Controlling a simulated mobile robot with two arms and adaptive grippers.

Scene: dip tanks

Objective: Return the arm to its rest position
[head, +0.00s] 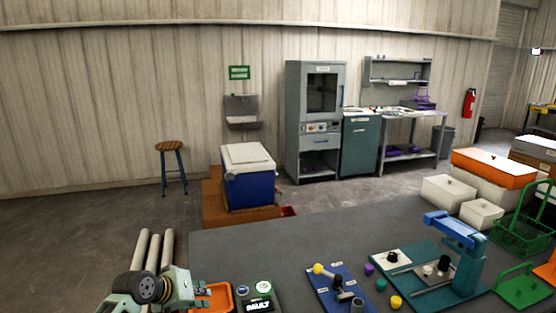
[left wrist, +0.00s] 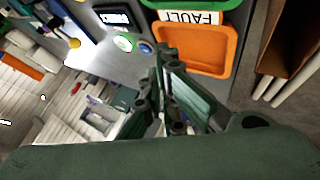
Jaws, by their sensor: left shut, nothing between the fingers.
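My left arm comes in at the bottom left of the head view, and its left gripper (head: 198,289) is beside an orange tray (head: 218,297) on the dark table. In the left wrist view the left gripper (left wrist: 162,52) shows its dark green fingers shut with nothing between them. The orange tray (left wrist: 222,50) lies past the fingertips in that view, and no contact can be made out. My right gripper is in neither view.
The table (head: 300,240) is clear behind the tray. A dark panel (head: 258,300), a blue board (head: 328,280) and a teal press (head: 462,262) stand to the right. White boxes (head: 447,192) and a green basket (head: 520,238) are at the far right. A blue cooler (head: 248,188) stands beyond.

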